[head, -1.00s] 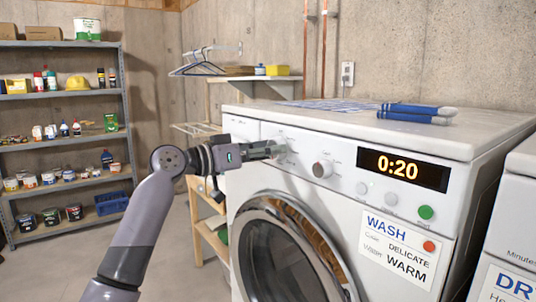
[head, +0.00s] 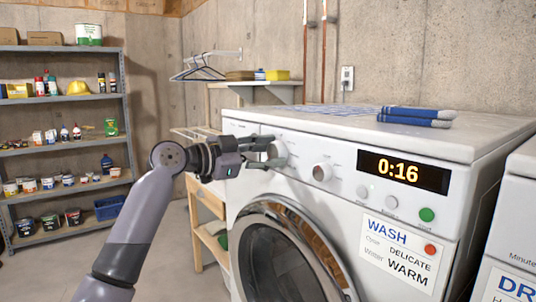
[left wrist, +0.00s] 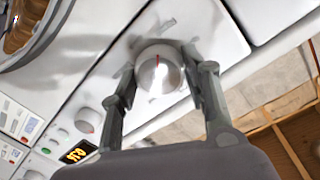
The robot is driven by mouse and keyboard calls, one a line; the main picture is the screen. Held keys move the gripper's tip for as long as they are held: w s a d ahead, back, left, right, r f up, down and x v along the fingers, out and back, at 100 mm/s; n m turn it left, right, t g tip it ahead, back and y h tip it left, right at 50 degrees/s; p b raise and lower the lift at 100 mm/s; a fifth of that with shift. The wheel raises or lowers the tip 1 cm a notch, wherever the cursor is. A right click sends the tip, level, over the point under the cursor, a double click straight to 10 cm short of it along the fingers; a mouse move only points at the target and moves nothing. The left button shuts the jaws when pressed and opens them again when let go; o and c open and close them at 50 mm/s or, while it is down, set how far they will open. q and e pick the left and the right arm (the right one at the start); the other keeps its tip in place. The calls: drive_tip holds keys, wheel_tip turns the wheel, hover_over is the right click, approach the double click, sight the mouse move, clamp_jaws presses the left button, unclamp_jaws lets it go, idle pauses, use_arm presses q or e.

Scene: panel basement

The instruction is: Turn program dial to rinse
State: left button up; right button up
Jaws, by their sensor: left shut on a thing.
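The program dial (head: 278,153) is a round white-grey knob, the leftmost on the washer's (head: 300,205) front panel. My left gripper (head: 268,154) has a finger on each side of it and is shut on it. In the left wrist view the dial (left wrist: 160,72) sits between the two fingers of the left gripper (left wrist: 165,75). A red mark on its face points toward the top of that picture. Markings around the dial are too small to read. The display (head: 403,171) reads 0:16. My right gripper is not in view.
A second knob (head: 321,172) sits just right of the dial, with a green button (head: 427,214) farther right. A card (head: 397,252) reads WASH, DELICATE, WARM. A wooden stand (head: 208,240) is left of the washer.

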use_arm(q)
drive_tip(key=shift+f+m, duration=0.15)
drive_tip(key=shift+m, duration=0.15)
drive_tip(key=o, duration=1.2)
drive_tip(key=shift+c, duration=0.2)
drive_tip(key=v, duration=1.2)
drive_tip(key=shift+w, duration=0.1)
